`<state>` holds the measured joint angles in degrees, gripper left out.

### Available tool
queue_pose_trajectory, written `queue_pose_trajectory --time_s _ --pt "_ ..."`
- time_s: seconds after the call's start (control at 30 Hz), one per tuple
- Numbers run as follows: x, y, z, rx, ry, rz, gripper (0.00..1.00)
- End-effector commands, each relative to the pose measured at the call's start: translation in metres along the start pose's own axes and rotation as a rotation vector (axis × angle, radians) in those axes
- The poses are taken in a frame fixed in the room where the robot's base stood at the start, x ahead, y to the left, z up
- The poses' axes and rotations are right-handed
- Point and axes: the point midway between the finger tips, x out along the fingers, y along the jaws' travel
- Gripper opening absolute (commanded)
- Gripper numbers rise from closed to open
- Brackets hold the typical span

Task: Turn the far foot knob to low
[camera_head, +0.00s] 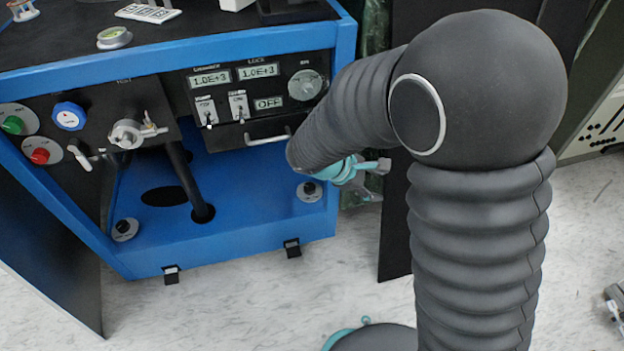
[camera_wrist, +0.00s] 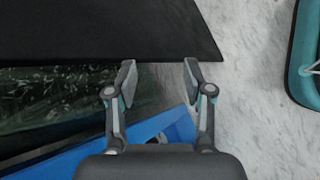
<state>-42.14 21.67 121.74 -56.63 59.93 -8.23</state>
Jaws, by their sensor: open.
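Two foot knobs sit on the blue base of the cabinet in the head view. Each is a small black knob on a pale round plate: a left foot knob (camera_head: 124,229) at the front left corner and a right foot knob (camera_head: 309,190) near the right edge. I cannot tell where either one points. My gripper shows in the head view (camera_head: 378,167) just right of the cabinet, apart from the right knob and partly hidden behind my arm. In the wrist view my gripper (camera_wrist: 160,74) is open and empty, and no foot knob shows there.
The blue cabinet (camera_head: 235,245) carries a control panel with displays, switches and a metal handle (camera_head: 268,140). A dark open door panel (camera_head: 396,225) stands right of it; a dark panel (camera_wrist: 110,30) fills the top of the wrist view. Pale floor (camera_head: 260,300) in front is clear.

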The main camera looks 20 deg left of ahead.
Motion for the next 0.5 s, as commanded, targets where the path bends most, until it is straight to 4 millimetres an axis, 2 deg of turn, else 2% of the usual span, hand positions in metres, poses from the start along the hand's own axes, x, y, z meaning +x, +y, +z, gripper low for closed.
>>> queue_pose_trajectory --time_s 0.03,0.17,0.3,0.5 --pt "-0.002 0.0 -0.023 -0.087 -0.016 0.04 0.52" --pt "-0.005 -0.002 -0.079 -0.289 -0.05 0.156 0.52" --pt "-0.009 -0.014 -0.14 -0.498 -0.085 0.286 0.52" --pt "-0.02 -0.033 -0.217 -0.766 -0.129 0.488 0.52"
